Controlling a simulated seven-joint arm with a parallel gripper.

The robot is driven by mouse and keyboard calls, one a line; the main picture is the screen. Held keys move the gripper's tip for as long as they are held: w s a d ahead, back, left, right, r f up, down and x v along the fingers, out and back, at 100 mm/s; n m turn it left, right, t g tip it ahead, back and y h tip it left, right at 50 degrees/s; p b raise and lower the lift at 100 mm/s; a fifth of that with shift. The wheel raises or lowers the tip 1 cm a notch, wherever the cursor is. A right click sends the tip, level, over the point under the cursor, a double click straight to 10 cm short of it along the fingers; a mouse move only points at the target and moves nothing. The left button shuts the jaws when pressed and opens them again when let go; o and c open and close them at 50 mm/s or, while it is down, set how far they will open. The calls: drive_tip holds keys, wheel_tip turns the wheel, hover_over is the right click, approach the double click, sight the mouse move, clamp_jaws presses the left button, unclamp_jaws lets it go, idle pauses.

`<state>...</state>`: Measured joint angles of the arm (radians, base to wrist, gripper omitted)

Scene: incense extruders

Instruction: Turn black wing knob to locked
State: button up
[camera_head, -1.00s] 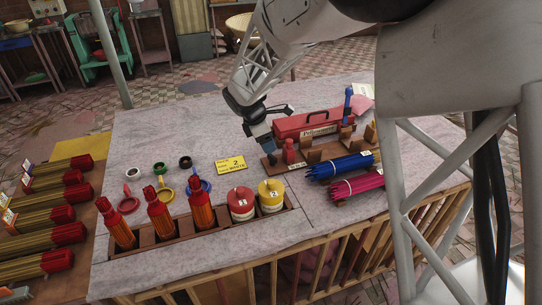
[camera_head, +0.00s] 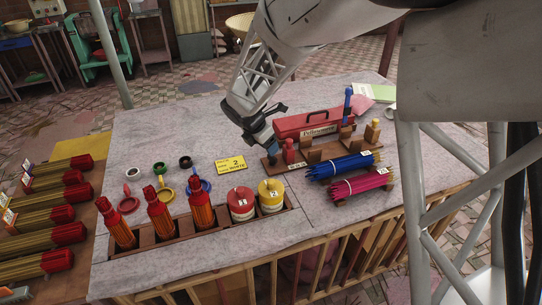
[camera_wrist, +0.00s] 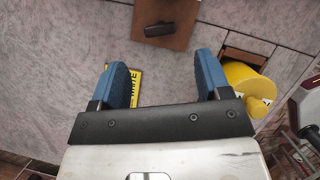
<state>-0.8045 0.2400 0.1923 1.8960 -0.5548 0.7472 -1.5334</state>
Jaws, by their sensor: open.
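The black wing knob (camera_wrist: 158,29) lies flat on a brown wooden plate (camera_wrist: 178,12) at the top middle of the wrist view. It points roughly left to right there, tilted slightly. My gripper (camera_wrist: 163,78) is open and empty, with its two blue fingers spread apart. The knob is ahead of the fingertips, apart from them, near the middle of the gap. In the head view my gripper (camera_head: 262,141) hangs over the left end of the wooden rack (camera_head: 298,164). I cannot clearly make out the knob there, nor any lock marking.
A red toolbox (camera_head: 308,123) stands behind the rack. Blue (camera_head: 343,166) and pink (camera_head: 360,185) stick bundles lie to the right. A yellow sign (camera_head: 230,164), a yellow canister (camera_head: 271,195) and a red canister (camera_head: 241,204) are to the left.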

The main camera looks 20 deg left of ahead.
sight(272, 160)
drive_tip(key=shift+x, duration=3.65)
drive_tip(key=c, duration=0.9)
